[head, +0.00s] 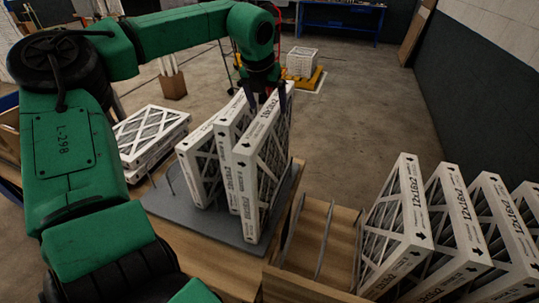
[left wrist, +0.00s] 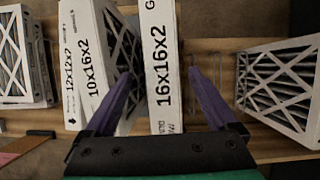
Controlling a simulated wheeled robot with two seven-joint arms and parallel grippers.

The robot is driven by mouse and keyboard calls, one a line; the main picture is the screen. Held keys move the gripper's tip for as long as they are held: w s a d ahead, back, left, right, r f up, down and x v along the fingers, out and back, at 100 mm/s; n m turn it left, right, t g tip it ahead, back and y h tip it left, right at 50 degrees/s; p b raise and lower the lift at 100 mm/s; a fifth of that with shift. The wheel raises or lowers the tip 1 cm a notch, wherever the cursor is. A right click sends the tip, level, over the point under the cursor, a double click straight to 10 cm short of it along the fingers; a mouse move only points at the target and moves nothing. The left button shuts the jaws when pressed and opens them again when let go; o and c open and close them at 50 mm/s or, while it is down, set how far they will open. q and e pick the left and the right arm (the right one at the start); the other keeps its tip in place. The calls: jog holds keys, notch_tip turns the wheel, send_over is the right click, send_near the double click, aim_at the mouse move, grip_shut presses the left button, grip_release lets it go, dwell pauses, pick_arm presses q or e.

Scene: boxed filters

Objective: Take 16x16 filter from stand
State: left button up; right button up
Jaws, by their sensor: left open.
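The white 16x16x2 filter (head: 262,140) stands upright, the rightmost of three on the grey stand (head: 160,206). Its printed edge (left wrist: 160,60) faces the left wrist camera. My left gripper (head: 267,97) is above this filter at its top edge, pointing down. In the left wrist view its purple fingers (left wrist: 161,78) are open, one on each side of the 16x16x2 edge, with visible gaps. The left finger reaches into the space beside the 10x16x2 filter (left wrist: 98,70). A 12x12x2 filter (left wrist: 68,60) stands farther left. My right gripper is not in view.
Several 12x16x2 filters (head: 400,205) stand upright in a row at the right. An empty wire-divided wooden section (head: 308,245) lies between them and the stand. Flat filters (head: 150,135) are stacked at the left. The floor behind is mostly clear.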

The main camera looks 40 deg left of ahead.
pick_arm(q)
jog(key=p+x, duration=0.1)
jog(key=x, duration=0.2)
jog(key=p+x, duration=0.2)
jog(key=x, duration=0.2)
jog(key=shift+w+d+p, duration=0.1)
jog(key=shift+w+p, duration=0.2)
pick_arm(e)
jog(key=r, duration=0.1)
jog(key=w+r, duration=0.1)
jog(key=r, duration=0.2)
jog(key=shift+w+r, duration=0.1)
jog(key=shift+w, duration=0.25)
pick_arm(q)
jog(key=shift+f+b, duration=0.25)
jog(key=shift+b, duration=0.4)
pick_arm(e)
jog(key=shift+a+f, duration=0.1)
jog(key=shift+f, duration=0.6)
pick_arm(q)
grip_shut()
